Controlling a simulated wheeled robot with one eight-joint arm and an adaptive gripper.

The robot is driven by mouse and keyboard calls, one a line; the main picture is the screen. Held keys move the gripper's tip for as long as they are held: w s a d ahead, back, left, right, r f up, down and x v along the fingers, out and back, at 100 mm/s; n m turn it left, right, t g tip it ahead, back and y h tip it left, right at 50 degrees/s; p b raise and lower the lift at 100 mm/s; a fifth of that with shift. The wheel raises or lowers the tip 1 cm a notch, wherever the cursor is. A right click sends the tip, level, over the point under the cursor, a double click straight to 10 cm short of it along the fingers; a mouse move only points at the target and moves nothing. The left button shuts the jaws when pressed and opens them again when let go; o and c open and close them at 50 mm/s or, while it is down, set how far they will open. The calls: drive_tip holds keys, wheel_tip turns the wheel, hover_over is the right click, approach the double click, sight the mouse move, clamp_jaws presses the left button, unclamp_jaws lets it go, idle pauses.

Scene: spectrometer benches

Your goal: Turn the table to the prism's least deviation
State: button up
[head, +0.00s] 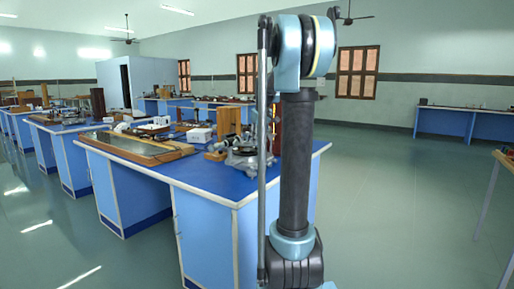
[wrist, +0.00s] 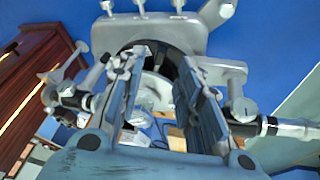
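The spectrometer (head: 246,157) is a grey metal instrument on the near blue bench, partly hidden behind my arm in the head view. In the wrist view its grey body (wrist: 160,38) fills the top middle, with a dark round part (wrist: 172,58) at its centre. A dark tube with metal knobs (wrist: 265,125) reaches out to the right, and another (wrist: 80,99) to the left. My gripper (wrist: 158,65) is open, its two fingers apart in front of the round centre. I cannot tell whether they touch it. I cannot make out the prism.
The blue-topped bench (head: 235,190) also bears a wooden-framed tray (head: 135,147), a white box (head: 199,135) and an upright wooden block (head: 228,121). A dark red-brown wooden case (wrist: 35,75) stands left in the wrist view. The floor (head: 400,190) to the right is clear.

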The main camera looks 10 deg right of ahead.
sight(257, 148)
drive_tip(key=shift+x, duration=2.35)
clamp_jaws()
